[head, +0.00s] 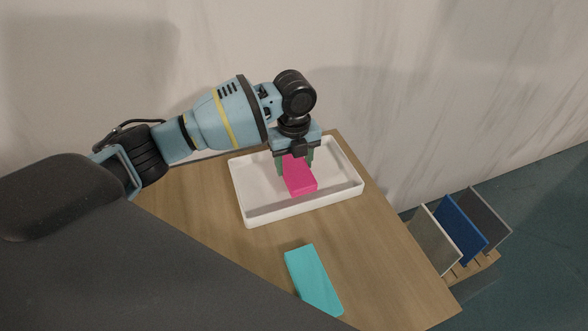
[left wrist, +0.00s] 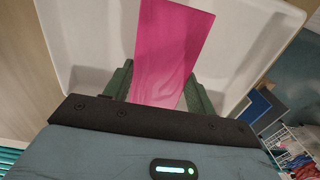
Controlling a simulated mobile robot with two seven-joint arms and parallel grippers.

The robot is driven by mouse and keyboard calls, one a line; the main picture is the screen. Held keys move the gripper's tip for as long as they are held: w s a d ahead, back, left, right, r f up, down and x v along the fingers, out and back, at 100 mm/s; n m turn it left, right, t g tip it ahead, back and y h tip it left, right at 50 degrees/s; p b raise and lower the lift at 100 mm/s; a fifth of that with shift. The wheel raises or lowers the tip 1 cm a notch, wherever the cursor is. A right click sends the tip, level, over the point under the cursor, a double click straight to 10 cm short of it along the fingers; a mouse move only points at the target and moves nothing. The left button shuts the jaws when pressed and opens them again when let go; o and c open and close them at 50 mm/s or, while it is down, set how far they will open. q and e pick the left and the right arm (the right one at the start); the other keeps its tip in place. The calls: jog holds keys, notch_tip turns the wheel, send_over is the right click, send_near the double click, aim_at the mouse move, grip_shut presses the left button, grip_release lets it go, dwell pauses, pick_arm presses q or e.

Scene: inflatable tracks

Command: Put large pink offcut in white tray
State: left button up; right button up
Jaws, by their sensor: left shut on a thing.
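The pink offcut (head: 300,177) is a bright pink block between the green fingers of my left gripper (head: 295,163). The gripper is shut on it and points down over the white tray (head: 250,215). In the left wrist view, the pink offcut (left wrist: 172,50) sticks out beyond the fingers of the left gripper (left wrist: 158,88), with the white tray (left wrist: 85,50) behind it. I cannot tell whether the offcut touches the tray floor. The tray holds nothing else that I can see. My right gripper is in neither view.
A turquoise block (head: 313,280) lies on the wooden table (head: 375,265) in front of the tray. A rack with several upright panels (head: 460,228) stands beyond the table's right edge. A pale wall (head: 420,80) rises behind the table.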

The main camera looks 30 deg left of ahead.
aim_at(294, 163)
pick_arm(q)
jog(key=shift+w+a, duration=0.2)
jog(key=shift+w, duration=0.15)
jog(key=shift+f, duration=1.75)
jog(key=shift+f, duration=0.1)
jog(key=shift+f, duration=0.1)
jog(key=o, duration=1)
notch_tip(294, 163, up, 12)
jog(key=shift+r+p, duration=0.2)
jog(key=shift+p, duration=0.1)
jog(key=shift+s+f, duration=0.1)
